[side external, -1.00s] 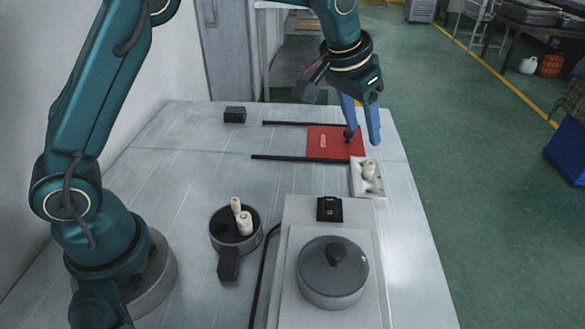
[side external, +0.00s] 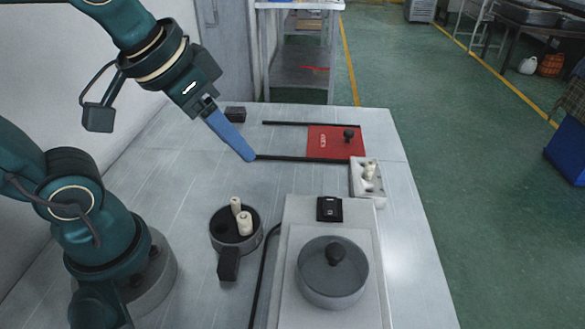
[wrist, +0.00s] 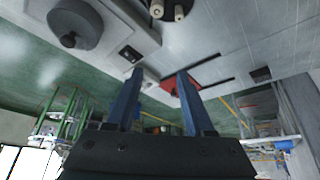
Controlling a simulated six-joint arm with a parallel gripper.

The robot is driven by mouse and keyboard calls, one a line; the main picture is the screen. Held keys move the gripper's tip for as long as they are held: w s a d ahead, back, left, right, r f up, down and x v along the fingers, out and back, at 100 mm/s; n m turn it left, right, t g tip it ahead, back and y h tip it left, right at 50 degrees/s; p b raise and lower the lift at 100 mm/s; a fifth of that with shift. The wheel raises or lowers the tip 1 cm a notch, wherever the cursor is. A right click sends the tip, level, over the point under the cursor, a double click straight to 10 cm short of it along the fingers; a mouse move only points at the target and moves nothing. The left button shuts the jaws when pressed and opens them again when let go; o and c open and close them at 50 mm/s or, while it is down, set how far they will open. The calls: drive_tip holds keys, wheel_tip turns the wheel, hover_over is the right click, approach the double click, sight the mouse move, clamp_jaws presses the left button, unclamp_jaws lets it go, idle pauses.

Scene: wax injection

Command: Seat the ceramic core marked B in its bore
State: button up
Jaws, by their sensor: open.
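Two cream-white cylindrical cores (side external: 245,223) stand in a dark round pan (side external: 222,240) with a black handle, at the middle left of the table. Another cream core (side external: 369,170) sits in a pale block (side external: 358,190) on the right. I cannot read a letter on any core or make out the bores. My gripper (side external: 245,158) is open and empty above the table, behind the pan and left of the red plate. Its two blue fingers stand apart in the wrist view (wrist: 160,74), where the pan and its cores (wrist: 180,13) show at the top edge.
A red plate (side external: 320,148) with a black knob lies between two black rails (side external: 285,158). A pale machine (side external: 290,290) with a round grey lid (side external: 318,283) and a black switch box (side external: 329,208) fills the front right. A small black block (side external: 235,114) sits at the back.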

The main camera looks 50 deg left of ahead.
drive_tip(key=s+f, duration=0.2)
drive_tip(key=s, duration=0.1)
drive_tip(key=shift+s+a+f, duration=0.15)
drive_tip(key=shift+s+a, duration=0.05)
